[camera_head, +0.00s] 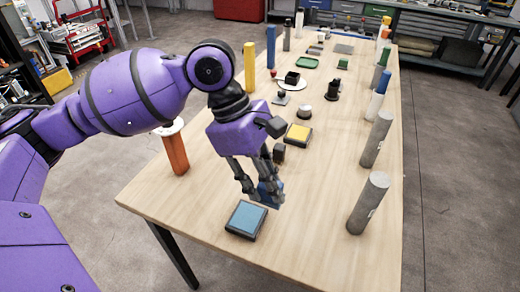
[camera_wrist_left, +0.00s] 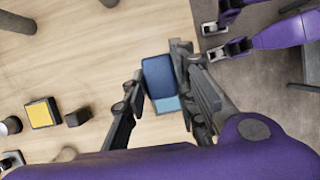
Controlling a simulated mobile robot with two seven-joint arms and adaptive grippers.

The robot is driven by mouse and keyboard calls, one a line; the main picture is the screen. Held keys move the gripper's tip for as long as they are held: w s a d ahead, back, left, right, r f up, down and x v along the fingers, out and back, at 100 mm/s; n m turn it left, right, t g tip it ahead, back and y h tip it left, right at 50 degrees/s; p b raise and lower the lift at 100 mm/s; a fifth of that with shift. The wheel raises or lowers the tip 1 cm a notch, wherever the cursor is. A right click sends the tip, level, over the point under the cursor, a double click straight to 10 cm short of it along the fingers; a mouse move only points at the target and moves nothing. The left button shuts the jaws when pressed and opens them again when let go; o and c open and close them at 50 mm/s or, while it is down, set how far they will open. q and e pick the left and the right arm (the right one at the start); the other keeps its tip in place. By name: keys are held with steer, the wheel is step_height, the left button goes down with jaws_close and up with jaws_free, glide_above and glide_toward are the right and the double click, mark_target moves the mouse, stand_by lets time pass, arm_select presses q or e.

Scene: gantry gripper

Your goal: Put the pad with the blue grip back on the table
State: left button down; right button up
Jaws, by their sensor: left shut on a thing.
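My left gripper (camera_head: 262,180) is shut on the pad with the blue grip (camera_head: 270,190), pointing down over the near part of the table (camera_head: 215,190). In the left wrist view the held pad shows as a dark blue block (camera_wrist_left: 158,74) between the fingers. A light blue square in a dark frame (camera_head: 246,219) lies on the table just in front of it; it shows partly behind the held pad in the left wrist view (camera_wrist_left: 167,104). I cannot tell whether the held pad touches the table. My right gripper (camera_wrist_left: 213,41) shows at the upper right with fingers apart and empty.
A yellow framed square (camera_head: 298,134) and a small dark block (camera_head: 279,153) sit behind the gripper. Grey cylinders (camera_head: 368,203) line the right edge. An orange post (camera_head: 173,150) stands at the left edge.

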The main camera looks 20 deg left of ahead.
arm_select(q)
steer(key=w+a+f, duration=0.1)
steer(key=w+f, duration=0.2)
steer(key=w, duration=0.1)
steer(key=w+a+f+b, duration=0.1)
steer(key=w+a+f, duration=0.1)
steer(key=w, duration=0.2)
steer(key=w+a+f+b, duration=0.1)
steer(key=w+a+f, duration=0.1)
steer(key=w+f, duration=0.1)
steer(key=shift+w+f, duration=0.35)
steer(key=shift+w, duration=0.4)
steer(key=shift+w+f, duration=0.1)
steer(key=shift+f, duration=0.05)
steer(key=f, duration=0.2)
steer(key=f+b, duration=0.1)
steer(key=shift+w+a+f, duration=0.1)
steer(key=shift+w+f, duration=0.15)
steer(key=shift+f, duration=0.15)
steer(key=c, duration=1.4)
jaws_free()
